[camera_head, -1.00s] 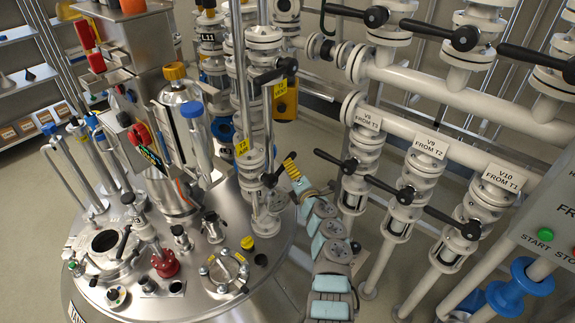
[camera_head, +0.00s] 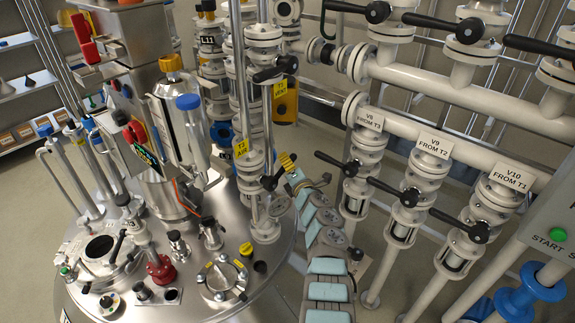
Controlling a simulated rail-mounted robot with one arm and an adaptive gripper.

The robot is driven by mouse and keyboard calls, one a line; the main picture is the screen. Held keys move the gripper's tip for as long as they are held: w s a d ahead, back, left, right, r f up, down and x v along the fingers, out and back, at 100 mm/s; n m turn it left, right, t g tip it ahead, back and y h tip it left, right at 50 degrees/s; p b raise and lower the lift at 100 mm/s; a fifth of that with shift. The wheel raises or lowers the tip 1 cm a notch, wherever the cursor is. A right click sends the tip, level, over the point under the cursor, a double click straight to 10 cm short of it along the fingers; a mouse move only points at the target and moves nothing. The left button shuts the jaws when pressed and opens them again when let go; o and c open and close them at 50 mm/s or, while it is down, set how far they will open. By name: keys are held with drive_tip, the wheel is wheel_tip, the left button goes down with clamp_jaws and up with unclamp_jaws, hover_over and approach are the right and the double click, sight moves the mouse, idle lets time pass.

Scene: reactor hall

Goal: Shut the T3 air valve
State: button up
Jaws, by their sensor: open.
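The T3 air valve (camera_head: 250,165) is a white flanged valve on a vertical pipe above the steel vessel lid, with a yellow tag (camera_head: 241,148) on its left. Its black lever handle (camera_head: 271,182) sticks out to the right, slanting upward toward my gripper. My gripper (camera_head: 288,161), a small yellow-and-black shape at the end of my teal-padded arm, is open right beside the handle's end. I cannot tell whether its fingers are around the handle or touching it.
A similar valve with a black handle (camera_head: 276,70) and yellow tag stands above. Valves V8 (camera_head: 362,160), V9 (camera_head: 424,172) and V10 (camera_head: 488,200), with black levers, stand right of my arm. The vessel lid (camera_head: 215,300) carries several fittings, including a red one (camera_head: 160,268).

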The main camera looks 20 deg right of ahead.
clamp_jaws()
